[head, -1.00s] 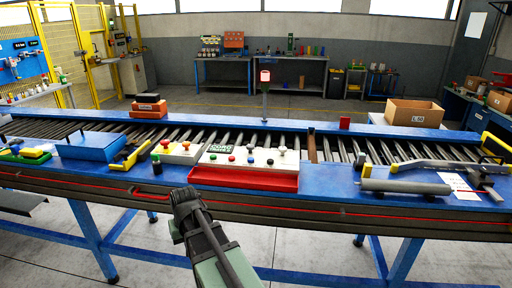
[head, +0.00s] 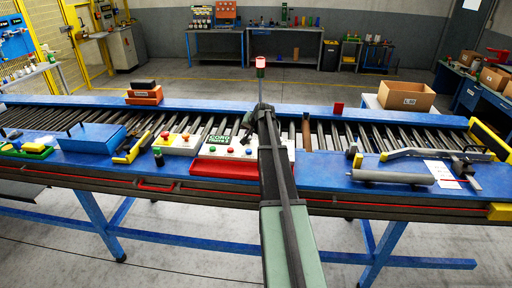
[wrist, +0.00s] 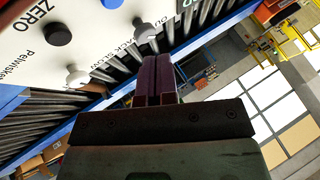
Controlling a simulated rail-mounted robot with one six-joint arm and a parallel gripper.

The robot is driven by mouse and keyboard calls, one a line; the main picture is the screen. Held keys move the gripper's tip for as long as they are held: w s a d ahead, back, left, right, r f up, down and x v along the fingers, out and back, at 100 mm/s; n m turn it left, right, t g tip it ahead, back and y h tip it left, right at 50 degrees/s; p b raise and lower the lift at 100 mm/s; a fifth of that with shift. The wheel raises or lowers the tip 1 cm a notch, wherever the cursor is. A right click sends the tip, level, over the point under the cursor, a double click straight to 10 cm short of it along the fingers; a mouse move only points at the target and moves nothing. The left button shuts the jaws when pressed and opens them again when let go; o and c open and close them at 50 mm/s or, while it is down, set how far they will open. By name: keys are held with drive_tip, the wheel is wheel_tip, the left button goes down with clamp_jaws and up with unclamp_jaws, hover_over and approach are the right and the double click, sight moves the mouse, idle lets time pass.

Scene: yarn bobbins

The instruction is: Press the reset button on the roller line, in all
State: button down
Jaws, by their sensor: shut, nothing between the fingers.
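My gripper (head: 264,112) is shut and empty, reaching over the roller line in front of the larger white control panel (head: 206,155). My arm hides part of that panel's right side. The panel carries small coloured buttons, a green sign (head: 219,139) and a red front tray (head: 222,169). In the wrist view the shut fingers (wrist: 156,75) show beside a white panel with a black button (wrist: 58,33) labelled ZERO and two pale knobs (wrist: 147,29). I cannot read a reset label.
A signal lamp (head: 261,63) stands behind the line. A blue box (head: 90,139) sits left on the table. A grey cylinder (head: 393,177) and a metal lever (head: 440,152) lie right. A cardboard box (head: 406,97) stands behind.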

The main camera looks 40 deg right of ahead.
sight(250, 150)
drive_tip(key=shift+w+d+r+m+t+h, duration=0.4)
drive_tip(key=shift+w+d+r+m+t, duration=0.15)
drive_tip(key=shift+w+d, duration=0.15)
drive_tip(key=shift+f, duration=0.1)
wheel_tip(250, 150, down, 9)
drive_tip(key=b, duration=0.9)
idle(1.2)
drive_tip(key=shift+f+b, duration=0.25)
drive_tip(key=shift+b, duration=0.05)
